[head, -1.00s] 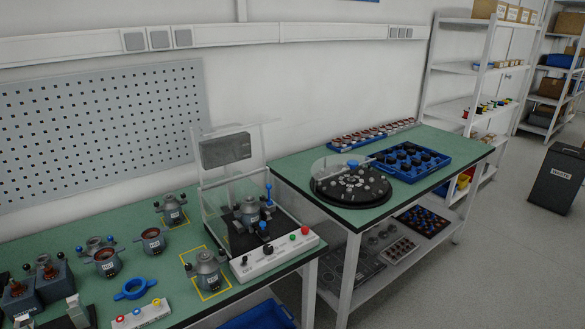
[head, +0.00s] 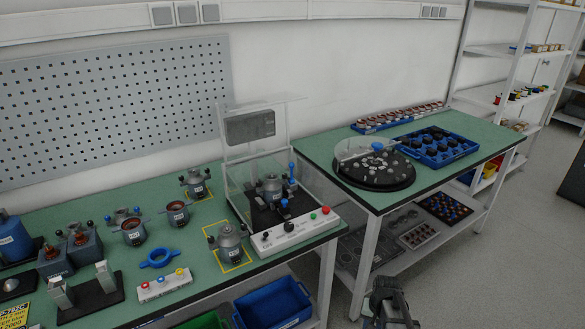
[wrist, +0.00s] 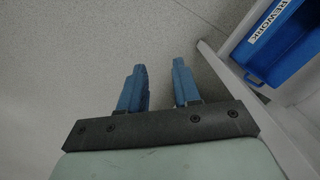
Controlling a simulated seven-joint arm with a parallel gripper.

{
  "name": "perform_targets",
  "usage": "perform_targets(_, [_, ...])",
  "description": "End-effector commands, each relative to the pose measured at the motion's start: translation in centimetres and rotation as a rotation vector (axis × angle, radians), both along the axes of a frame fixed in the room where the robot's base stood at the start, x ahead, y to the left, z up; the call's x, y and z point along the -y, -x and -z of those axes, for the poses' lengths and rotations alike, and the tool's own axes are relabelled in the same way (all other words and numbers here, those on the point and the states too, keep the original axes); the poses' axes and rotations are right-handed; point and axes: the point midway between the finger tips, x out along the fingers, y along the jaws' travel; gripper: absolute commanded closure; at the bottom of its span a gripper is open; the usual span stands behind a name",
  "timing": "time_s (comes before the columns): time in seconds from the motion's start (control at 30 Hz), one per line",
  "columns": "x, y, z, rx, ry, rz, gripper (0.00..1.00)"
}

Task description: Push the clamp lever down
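The test station (head: 295,234) stands at the right end of the left bench, with its clear cover (head: 262,125) raised. A grey stator housing (head: 270,188) sits inside on the dark plate. Beside it a blue-knobbed lever (head: 291,172) stands upright; a second blue knob (head: 284,203) sits low in front. I cannot tell for certain which is the clamp lever. My gripper (wrist: 159,66) is open and empty in the wrist view, above the floor. In the head view part of my arm (head: 388,305) shows at the bottom, well away from the station.
A blue bin marked REWORK (wrist: 262,70) is at the right in the wrist view. The right bench holds a round turntable (head: 374,180) and a blue tray (head: 437,161).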

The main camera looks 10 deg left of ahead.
Motion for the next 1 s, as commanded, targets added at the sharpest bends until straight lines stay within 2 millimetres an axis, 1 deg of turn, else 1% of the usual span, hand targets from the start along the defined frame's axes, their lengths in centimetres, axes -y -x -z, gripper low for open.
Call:
perform_targets(0.03, [-0.5, -1.8, -1.4, 0.030, -0.004, 0.003, 0.68])
perform_targets(0.1, [-1.1, -3.7, -3.3, 0.065, -0.011, 0.010, 0.68])
perform_targets(0.27, [-2.5, -7.7, -7.8, 0.144, -0.029, 0.026, 0.68])
perform_targets(0.4, [-3.9, -10.9, -12.1, 0.214, -0.047, 0.039, 0.68])
perform_targets(0.47, [-4.5, -12.2, -14.1, 0.243, -0.056, 0.045, 0.68])
perform_targets(0.5, [-4.9, -13.0, -15.4, 0.263, -0.062, 0.049, 0.68])
perform_targets(0.57, [-5.4, -14.2, -17.4, 0.292, -0.072, 0.054, 0.68])
perform_targets(0.6, [-5.8, -15.0, -18.8, 0.311, -0.078, 0.058, 0.68])
perform_targets(0.67, [-6.4, -16.0, -20.9, 0.341, -0.089, 0.064, 0.68])
perform_targets(0.7, [-6.8, -16.7, -22.4, 0.358, -0.096, 0.068, 0.68])
perform_targets(0.77, [-7.4, -17.7, -24.6, 0.388, -0.106, 0.072, 0.68])
perform_targets(0.8, [-7.8, -18.3, -26.1, 0.407, -0.114, 0.074, 0.68])
perform_targets(0.97, [-9.6, -20.5, -32.1, 0.478, -0.144, 0.078, 0.68])
perform_targets(1.0, [-10.1, -21.0, -33.7, 0.495, -0.151, 0.075, 0.68])
